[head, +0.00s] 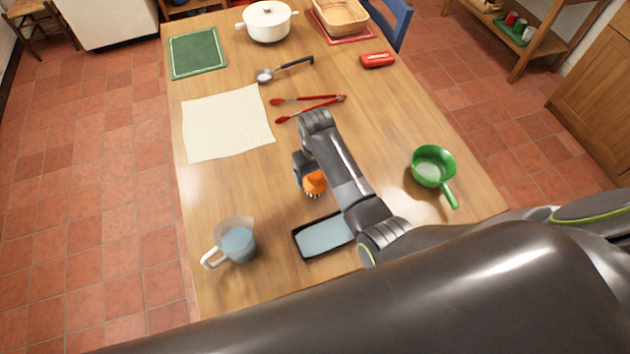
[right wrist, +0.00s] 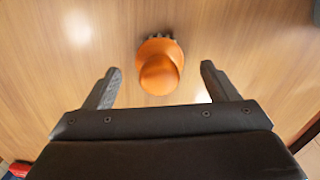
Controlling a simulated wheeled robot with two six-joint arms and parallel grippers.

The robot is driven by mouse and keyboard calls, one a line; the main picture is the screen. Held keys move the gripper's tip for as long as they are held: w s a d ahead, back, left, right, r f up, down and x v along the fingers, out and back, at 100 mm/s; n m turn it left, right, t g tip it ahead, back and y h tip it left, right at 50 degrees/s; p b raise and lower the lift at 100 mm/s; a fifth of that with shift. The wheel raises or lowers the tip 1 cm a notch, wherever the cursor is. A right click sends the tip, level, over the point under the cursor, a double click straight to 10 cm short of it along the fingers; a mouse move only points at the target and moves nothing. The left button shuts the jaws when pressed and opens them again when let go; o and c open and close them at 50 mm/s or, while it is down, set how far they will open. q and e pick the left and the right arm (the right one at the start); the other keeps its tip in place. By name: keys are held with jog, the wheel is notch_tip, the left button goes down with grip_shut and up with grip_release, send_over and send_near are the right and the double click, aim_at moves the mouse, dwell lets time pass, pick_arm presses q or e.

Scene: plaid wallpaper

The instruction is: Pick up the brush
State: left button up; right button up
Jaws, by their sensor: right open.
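The brush has an orange rounded handle and dark bristles, and it sits on the wooden table. In the head view the brush (head: 315,183) is partly hidden by my right arm. In the right wrist view the brush (right wrist: 159,67) lies ahead, roughly centred between the two fingers. My right gripper (right wrist: 160,85) is open and empty, with a finger on each side and clear room between them and the brush. In the head view the right gripper (head: 306,180) is over the table beside the brush, its fingertips mostly hidden. My left gripper is not in view.
A black tray (head: 298,240) with a light blue surface and a measuring jug (head: 237,240) stand near the brush. A green pan (head: 432,167) is to the right. Red tongs (head: 310,98) and a cream cloth (head: 225,122) lie farther back on the table (head: 240,185).

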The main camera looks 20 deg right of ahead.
aim_at(315, 174)
jog(key=shift+w+f, duration=0.25)
jog(key=shift+f, duration=1.05)
jog(key=shift+w+f, duration=0.2)
jog(key=shift+f, duration=1.1)
jog(key=c, duration=1.1)
jog(key=shift+r, duration=0.1)
notch_tip(315, 174, up, 10)
jog(key=shift+f, duration=0.1)
